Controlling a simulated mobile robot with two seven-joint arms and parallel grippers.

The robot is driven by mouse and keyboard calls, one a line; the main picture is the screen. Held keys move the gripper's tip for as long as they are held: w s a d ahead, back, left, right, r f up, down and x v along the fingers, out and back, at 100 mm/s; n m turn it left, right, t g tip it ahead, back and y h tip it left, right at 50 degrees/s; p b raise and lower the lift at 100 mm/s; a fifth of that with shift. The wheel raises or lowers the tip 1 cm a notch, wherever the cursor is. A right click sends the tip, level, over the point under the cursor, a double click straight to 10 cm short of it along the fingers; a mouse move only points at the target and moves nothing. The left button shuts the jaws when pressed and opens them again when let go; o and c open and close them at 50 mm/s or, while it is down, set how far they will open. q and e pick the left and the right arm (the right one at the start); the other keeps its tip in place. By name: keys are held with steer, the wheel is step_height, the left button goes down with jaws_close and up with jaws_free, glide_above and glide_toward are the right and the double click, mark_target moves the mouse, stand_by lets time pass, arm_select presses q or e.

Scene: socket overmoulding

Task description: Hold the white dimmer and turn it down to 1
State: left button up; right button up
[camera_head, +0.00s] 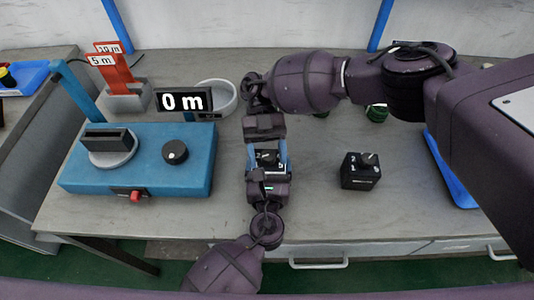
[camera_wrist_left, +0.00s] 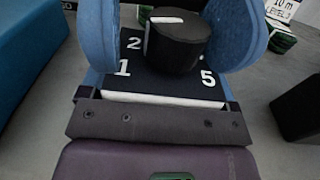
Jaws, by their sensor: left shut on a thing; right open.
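The white dimmer (camera_head: 268,158) is in the middle of the head view, between my two grippers. In the left wrist view the dimmer (camera_wrist_left: 152,92) shows a white edge, a dark face with numbers 1, 2 and 5, and a black knob (camera_wrist_left: 178,45). The knob's white mark is on the side near the 2. My left gripper (camera_head: 268,172) is shut on the dimmer from the near side. My right gripper (camera_head: 265,132) is open on the far side, close above the dimmer; whether it touches the knob is hidden. Blue finger pads flank the knob.
A black dimmer (camera_head: 360,172) stands on the table to the right. A blue machine (camera_head: 135,180) with a knob and red button is at left. A display (camera_head: 183,100) reads 0 m, beside a white bowl (camera_head: 216,98). Red 5 m and 10 m tags (camera_head: 118,75) stand behind.

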mark_target(268, 155)
steer(key=shift+d, duration=0.1)
step_height(268, 155, up, 10)
stand_by(0.6)
